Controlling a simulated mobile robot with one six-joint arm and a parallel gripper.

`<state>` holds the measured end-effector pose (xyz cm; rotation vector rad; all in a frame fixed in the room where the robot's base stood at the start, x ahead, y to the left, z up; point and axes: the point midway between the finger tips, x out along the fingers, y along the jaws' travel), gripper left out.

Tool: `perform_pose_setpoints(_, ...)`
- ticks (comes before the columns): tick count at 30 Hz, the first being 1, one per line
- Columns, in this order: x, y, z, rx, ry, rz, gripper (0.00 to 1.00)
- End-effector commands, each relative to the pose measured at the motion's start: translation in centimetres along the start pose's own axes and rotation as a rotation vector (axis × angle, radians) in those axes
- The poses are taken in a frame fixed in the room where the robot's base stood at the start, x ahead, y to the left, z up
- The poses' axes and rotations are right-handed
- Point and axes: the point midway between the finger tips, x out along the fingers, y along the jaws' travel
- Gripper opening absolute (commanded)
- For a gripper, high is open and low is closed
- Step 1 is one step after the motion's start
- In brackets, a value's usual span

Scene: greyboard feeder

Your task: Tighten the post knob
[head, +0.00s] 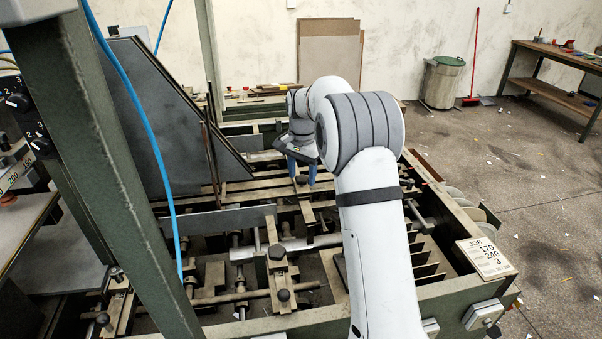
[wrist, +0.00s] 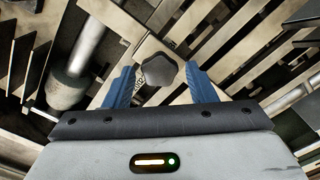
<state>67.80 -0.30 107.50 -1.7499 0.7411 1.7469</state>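A dark lobed knob (wrist: 160,70) shows in the wrist view, between and just beyond the tips of my gripper (wrist: 160,82). The two blue fingers are spread wide, with a gap on each side of the knob, and hold nothing. In the head view my gripper (head: 302,172) points down over the rails of the feeder (head: 385,295), its blue fingers apart. I cannot make out the knob below it in that view. The wrist view does not show clearly how far the knob is from the fingertips.
Other dark knobs (head: 277,252) sit on clamps at the front of the feeder. A slanted dark plate (head: 150,120) stands left of my gripper. A green post (head: 110,170) and a blue hose (head: 150,130) cross the left foreground. A job card (head: 486,258) lies on the right frame.

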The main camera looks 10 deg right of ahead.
Motion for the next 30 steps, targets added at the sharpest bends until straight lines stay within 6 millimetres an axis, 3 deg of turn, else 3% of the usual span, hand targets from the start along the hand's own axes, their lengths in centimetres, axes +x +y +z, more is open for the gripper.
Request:
perform_pose_setpoints(11, -0.4, 0.0, 0.0, -0.001, 0.000, 0.000, 0.57)
perform_pose_setpoints(22, -6.2, -0.1, 0.0, -0.001, 0.002, -0.001, 0.57)
perform_pose_setpoints(30, -7.8, 0.0, 0.0, -0.001, -0.001, 0.002, 0.57)
